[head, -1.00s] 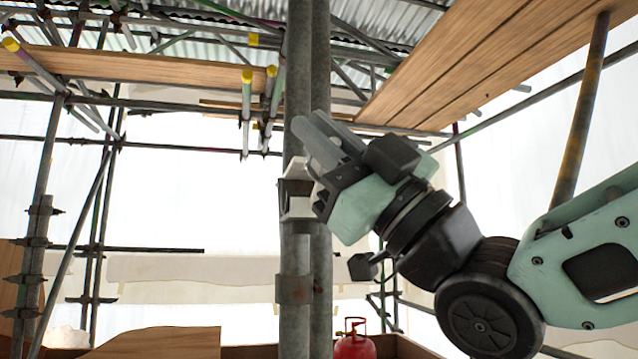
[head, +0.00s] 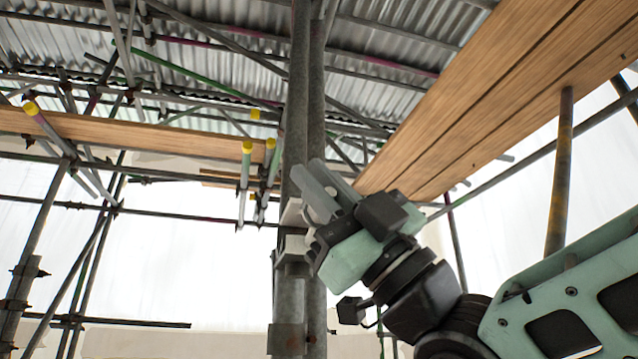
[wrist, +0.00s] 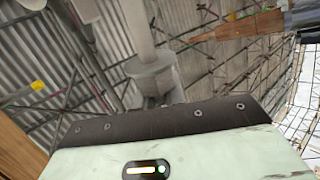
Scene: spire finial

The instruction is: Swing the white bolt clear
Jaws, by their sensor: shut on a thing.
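Two upright grey poles (head: 291,130) stand close together in the middle of the head view. A white fitting (head: 293,213) sits against the left pole, with a second pale part (head: 291,246) just below it. My gripper (head: 315,182) reaches in from the right, tilted up and to the left. It is shut on the white bolt at the fitting; its body and fingers hide most of the bolt. In the wrist view, a pale round shaft with a wider collar (wrist: 153,72) stands just beyond my gripper's housing; I cannot tell which part it is.
Wooden planks (head: 480,110) hang overhead at right, close above my arm. A metal band (head: 288,339) circles the left pole lower down. Yellow-capped tubes (head: 246,170) stand left of the poles, and more scaffolding (head: 60,210) lies farther left. Corrugated sheeting (head: 230,45) covers the top.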

